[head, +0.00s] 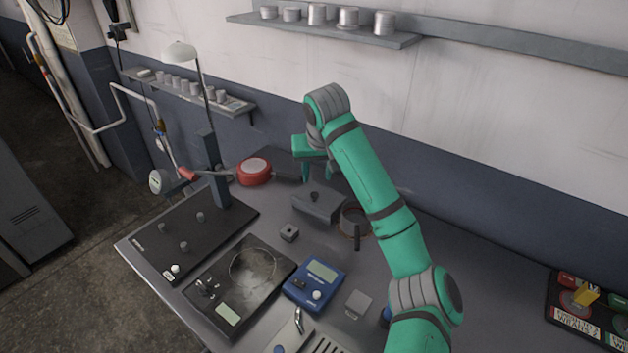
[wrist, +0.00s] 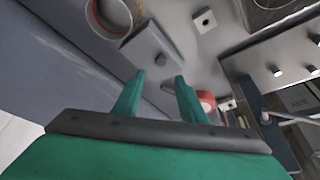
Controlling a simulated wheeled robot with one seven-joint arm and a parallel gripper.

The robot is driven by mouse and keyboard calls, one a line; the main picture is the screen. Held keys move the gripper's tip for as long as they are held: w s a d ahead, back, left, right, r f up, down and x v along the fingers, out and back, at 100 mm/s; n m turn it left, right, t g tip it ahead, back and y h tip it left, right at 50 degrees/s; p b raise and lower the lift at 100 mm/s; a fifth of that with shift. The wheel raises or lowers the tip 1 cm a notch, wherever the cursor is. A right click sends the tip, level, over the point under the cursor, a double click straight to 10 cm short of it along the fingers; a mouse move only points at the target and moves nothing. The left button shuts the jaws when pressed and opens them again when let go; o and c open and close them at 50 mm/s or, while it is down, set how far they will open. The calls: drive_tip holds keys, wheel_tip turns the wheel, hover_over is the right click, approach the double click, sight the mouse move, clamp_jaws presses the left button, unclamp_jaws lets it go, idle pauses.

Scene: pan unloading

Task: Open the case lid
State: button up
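A grey box-shaped case (head: 318,206) with a small dark knob on top stands on the workbench, and its lid looks closed. It also shows in the wrist view (wrist: 150,42), just beyond the fingertips. My gripper (head: 317,172) is above and behind the case, near the wall. In the wrist view my gripper's green fingers (wrist: 160,76) are spread with nothing between them. They appear apart from the knob. The far side of the case is hidden.
A round pan-like container (head: 355,217) stands right of the case, close to my arm. A red round object (head: 254,171) lies left of it. A small grey block (head: 289,233), a blue meter (head: 315,284) and a dark scale-like device (head: 238,284) stand in front. The wall is close behind.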

sight(315, 194)
drive_tip(key=x, duration=0.9)
drive_tip(key=shift+a+f, duration=0.2)
drive_tip(key=shift+f, duration=0.1)
drive_tip(key=shift+w+d+f, duration=0.1)
drive_tip(key=shift+w+f, duration=0.1)
drive_tip(key=shift+f, duration=0.35)
clamp_jaws()
drive_tip(key=shift+w+d, duration=0.1)
drive_tip(key=shift+r, duration=0.1)
